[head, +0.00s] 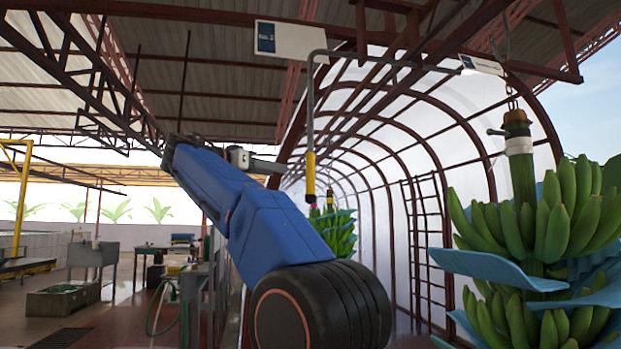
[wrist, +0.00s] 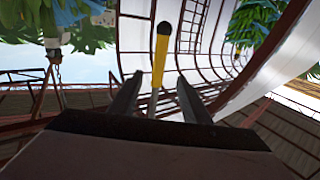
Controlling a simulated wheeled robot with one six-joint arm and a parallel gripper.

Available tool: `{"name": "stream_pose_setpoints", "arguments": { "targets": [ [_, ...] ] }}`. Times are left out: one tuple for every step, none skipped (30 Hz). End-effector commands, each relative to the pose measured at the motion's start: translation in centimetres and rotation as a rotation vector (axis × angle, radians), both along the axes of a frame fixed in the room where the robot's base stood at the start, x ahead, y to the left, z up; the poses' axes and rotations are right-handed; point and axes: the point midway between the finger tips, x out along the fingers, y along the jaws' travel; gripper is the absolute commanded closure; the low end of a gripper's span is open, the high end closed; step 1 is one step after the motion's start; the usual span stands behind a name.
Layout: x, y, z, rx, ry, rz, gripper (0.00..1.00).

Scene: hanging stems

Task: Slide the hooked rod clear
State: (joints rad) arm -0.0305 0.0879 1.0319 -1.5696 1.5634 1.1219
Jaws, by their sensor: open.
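The hooked rod hangs upright, with a yellow grip (head: 310,176) at its lower end. Its thin grey shaft rises to a bend and runs right as a long arm (head: 390,62) toward a white tag at upper right. My gripper (head: 285,167) is left of the yellow grip, at the end of my raised blue arm. In the wrist view, which looks upside down, the yellow grip with a dark end (wrist: 160,55) shows between the two open, dark fingers (wrist: 157,92). I cannot tell whether it is within their reach. No contact shows.
A banana bunch with blue sheets (head: 540,215) hangs close at right from a chain. Another bunch (head: 335,228) hangs farther back, behind the rod. A white sign (head: 291,41) hangs above. Red-brown arches and roof beams surround the space.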

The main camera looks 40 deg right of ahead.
Motion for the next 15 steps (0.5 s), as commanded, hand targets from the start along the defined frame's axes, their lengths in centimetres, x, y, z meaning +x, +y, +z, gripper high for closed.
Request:
{"name": "stream_pose_setpoints", "arguments": {
  "targets": [
    [-0.1, -0.7, 0.0, 0.001, 0.0, -0.003, 0.57],
    [-0.1, -1.1, 0.0, 0.001, 0.001, -0.003, 0.57],
    [-0.1, -1.7, 0.0, 0.002, 0.001, -0.003, 0.57],
    [0.0, -2.2, 0.0, 0.002, 0.001, -0.003, 0.57],
    [0.0, -2.6, 0.0, 0.002, 0.001, -0.003, 0.57],
    [0.0, -3.2, -0.1, 0.001, 0.002, -0.003, 0.57],
    [0.0, -3.7, 0.0, 0.001, 0.002, -0.003, 0.57],
    [0.0, -4.2, -0.1, 0.001, 0.002, -0.003, 0.57],
    [0.1, -4.8, -0.1, 0.002, 0.002, -0.003, 0.57],
    [0.1, -5.3, -0.1, 0.002, 0.002, -0.003, 0.57],
    [0.1, -5.7, -0.1, 0.002, 0.002, -0.002, 0.57],
    [0.1, -6.3, -0.1, 0.002, 0.002, -0.002, 0.57],
    [0.1, -6.8, -0.1, 0.002, 0.002, -0.003, 0.57],
    [0.2, -7.3, -0.1, 0.001, 0.002, -0.003, 0.57],
    [0.2, -7.9, 0.0, 0.002, 0.001, -0.002, 0.57]
  ]
}}
